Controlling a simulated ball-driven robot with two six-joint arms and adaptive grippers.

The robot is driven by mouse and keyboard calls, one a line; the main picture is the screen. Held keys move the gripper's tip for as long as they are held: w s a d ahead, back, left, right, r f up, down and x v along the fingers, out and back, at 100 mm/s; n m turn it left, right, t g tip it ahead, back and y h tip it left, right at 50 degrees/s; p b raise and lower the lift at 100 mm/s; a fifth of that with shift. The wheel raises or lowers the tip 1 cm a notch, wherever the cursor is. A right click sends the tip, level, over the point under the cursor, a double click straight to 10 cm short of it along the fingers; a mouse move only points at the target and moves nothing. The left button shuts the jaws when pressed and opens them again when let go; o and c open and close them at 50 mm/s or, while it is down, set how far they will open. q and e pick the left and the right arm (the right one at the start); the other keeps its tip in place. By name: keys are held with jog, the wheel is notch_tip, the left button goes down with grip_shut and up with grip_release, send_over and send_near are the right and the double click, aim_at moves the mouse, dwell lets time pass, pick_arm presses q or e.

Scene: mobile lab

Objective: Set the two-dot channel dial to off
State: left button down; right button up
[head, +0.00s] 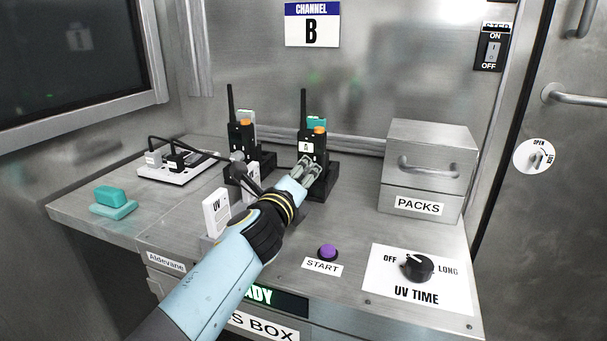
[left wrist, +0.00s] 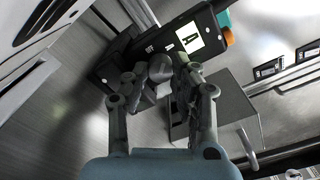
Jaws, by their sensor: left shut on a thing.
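Two black handheld radios with antennas and orange tops stand in dark holders on the bench, a left radio (head: 241,137) and a right radio (head: 320,150). The right radio (left wrist: 211,24) has a white label with a dark mark. My left gripper (head: 310,168) is at the front of the right radio, below its label. In the left wrist view its fingers (left wrist: 162,75) are closed at the radio's lower body; the exact contact is partly hidden. No two-dot mark is legible. My right gripper is not in view.
A UV time dial (head: 416,266) and purple start button (head: 327,252) are at front right. A PACKS box (head: 427,165) stands right of the radios.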

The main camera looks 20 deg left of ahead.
pick_arm(q)
jog(key=n, duration=0.4)
jog(key=shift+n, duration=1.9)
jog(key=c, duration=1.1)
grip_release()
jog(key=shift+f, duration=0.1)
